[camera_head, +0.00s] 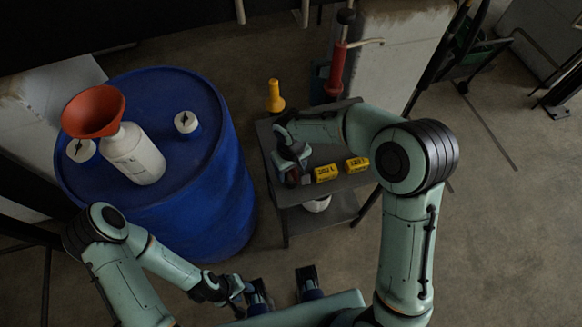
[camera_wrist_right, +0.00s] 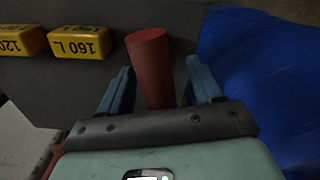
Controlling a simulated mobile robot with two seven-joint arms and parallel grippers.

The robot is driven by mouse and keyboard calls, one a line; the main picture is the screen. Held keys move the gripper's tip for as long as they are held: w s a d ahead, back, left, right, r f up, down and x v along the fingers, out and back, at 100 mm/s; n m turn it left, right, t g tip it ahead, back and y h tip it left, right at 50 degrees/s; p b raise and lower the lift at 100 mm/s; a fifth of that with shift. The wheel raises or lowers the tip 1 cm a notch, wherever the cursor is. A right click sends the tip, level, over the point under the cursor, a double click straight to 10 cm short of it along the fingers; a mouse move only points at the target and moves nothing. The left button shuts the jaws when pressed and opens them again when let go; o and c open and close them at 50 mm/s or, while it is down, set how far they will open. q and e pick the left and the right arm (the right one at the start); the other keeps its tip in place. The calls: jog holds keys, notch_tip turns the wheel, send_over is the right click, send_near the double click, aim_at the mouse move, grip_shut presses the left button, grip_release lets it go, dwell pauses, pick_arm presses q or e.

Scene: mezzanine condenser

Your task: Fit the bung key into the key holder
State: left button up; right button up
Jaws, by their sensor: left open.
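A red cylinder (camera_wrist_right: 150,62) shows between the fingers of my right gripper (camera_wrist_right: 160,88) in the right wrist view. A gap shows between it and each finger, so the gripper appears open around it. I cannot tell whether this is the bung key's handle. In the head view my right gripper (camera_head: 294,172) is over the left part of the grey cart (camera_head: 270,140), and the red piece there is mostly hidden. I cannot make out the key holder. My left gripper (camera_head: 242,294) is open and empty, low in front of the blue drum.
Yellow blocks (camera_head: 326,173) marked in litres sit on the cart to the right. A yellow upright piece (camera_head: 275,97) and a red hand pump (camera_head: 337,72) stand behind. The blue drum (camera_head: 215,190) carries an orange funnel (camera_head: 94,111), white bottle (camera_head: 135,155) and white cap (camera_head: 187,122).

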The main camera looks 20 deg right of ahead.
notch_tip(320, 180, up, 13)
jog(key=p, duration=0.1)
jog(key=shift+r, duration=0.2)
dwell(0.4)
dwell(0.5)
